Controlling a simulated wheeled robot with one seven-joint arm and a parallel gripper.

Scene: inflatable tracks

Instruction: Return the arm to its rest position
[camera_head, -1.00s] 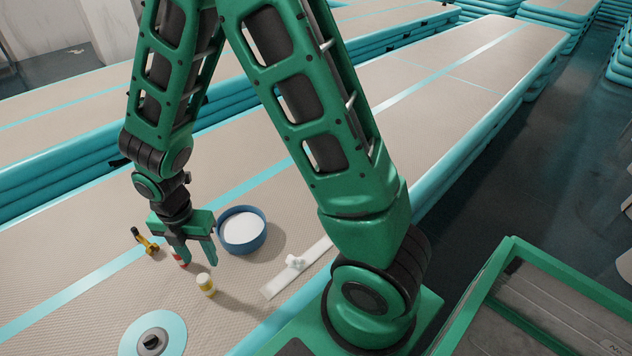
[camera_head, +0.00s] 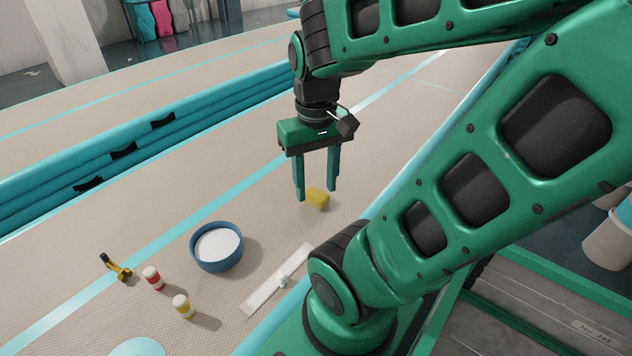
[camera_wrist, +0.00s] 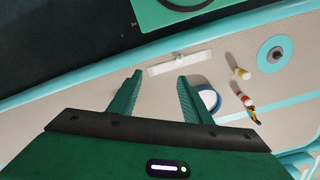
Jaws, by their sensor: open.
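My gripper (camera_head: 316,198) is open, its two green fingers pointing down over the beige inflatable track (camera_head: 150,215). In the head view a small yellow block (camera_head: 318,199) shows just below and between the fingertips; I cannot tell how far apart they are in height. The block is not seen in the wrist view. In the wrist view my gripper (camera_wrist: 158,82) has open fingers with nothing between them. My arm is folded, with its elbow at the upper right of the head view.
A blue-rimmed bowl (camera_head: 202,266) with white inside stands left of a white flat bar (camera_head: 262,294). Further left are a red-and-white bottle (camera_head: 153,279), a yellow-and-white bottle (camera_head: 183,307) and a yellow-black tool (camera_head: 116,267). Track around the gripper is mostly clear.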

